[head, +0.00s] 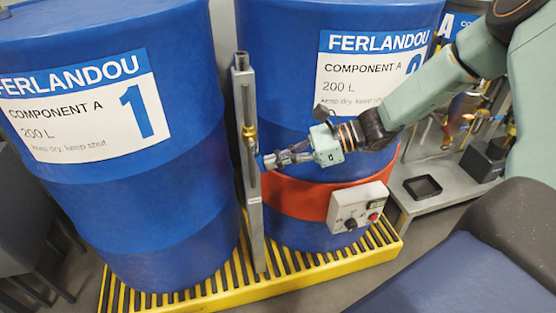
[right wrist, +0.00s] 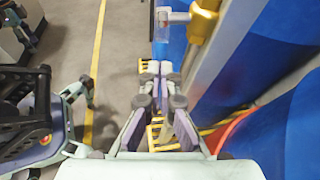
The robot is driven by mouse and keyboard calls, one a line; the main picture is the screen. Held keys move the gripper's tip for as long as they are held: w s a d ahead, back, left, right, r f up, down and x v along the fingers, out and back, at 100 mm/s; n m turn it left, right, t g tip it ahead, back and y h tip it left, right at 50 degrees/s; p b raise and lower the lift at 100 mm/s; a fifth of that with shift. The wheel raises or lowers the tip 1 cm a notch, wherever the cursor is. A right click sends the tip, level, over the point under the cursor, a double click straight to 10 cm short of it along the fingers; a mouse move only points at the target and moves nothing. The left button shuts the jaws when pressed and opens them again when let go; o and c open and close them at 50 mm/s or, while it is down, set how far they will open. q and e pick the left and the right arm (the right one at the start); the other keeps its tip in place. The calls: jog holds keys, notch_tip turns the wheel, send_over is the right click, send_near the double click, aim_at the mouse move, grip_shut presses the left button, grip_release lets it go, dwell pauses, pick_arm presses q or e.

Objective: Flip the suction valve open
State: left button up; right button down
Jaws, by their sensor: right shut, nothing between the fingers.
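The suction valve is a brass fitting (head: 250,135) on the upright grey metal post (head: 247,200) between the two blue drums. The valve also shows as a yellow body (right wrist: 204,20) at the top of the right wrist view, with a pale, see-through piece at its left. My right gripper (head: 266,161) reaches in from the right, close to the post and slightly below the brass fitting. Its fingertips (right wrist: 160,67) are together and hold nothing. A small blue part shows at the fingertips in the head view; I cannot tell whether they touch it. My left gripper is not visible.
Drum 1 (head: 110,190) and drum 2 (head: 280,90) stand on a yellow slatted pallet (head: 180,303). Drum 2 wears a red band (head: 290,198) with a control box (head: 357,207). A low grey bench (head: 430,206) with a black tray (head: 422,187) stands at right.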

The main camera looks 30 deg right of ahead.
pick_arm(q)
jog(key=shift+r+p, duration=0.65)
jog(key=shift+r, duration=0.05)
pick_arm(e)
jog(key=shift+r, duration=0.75)
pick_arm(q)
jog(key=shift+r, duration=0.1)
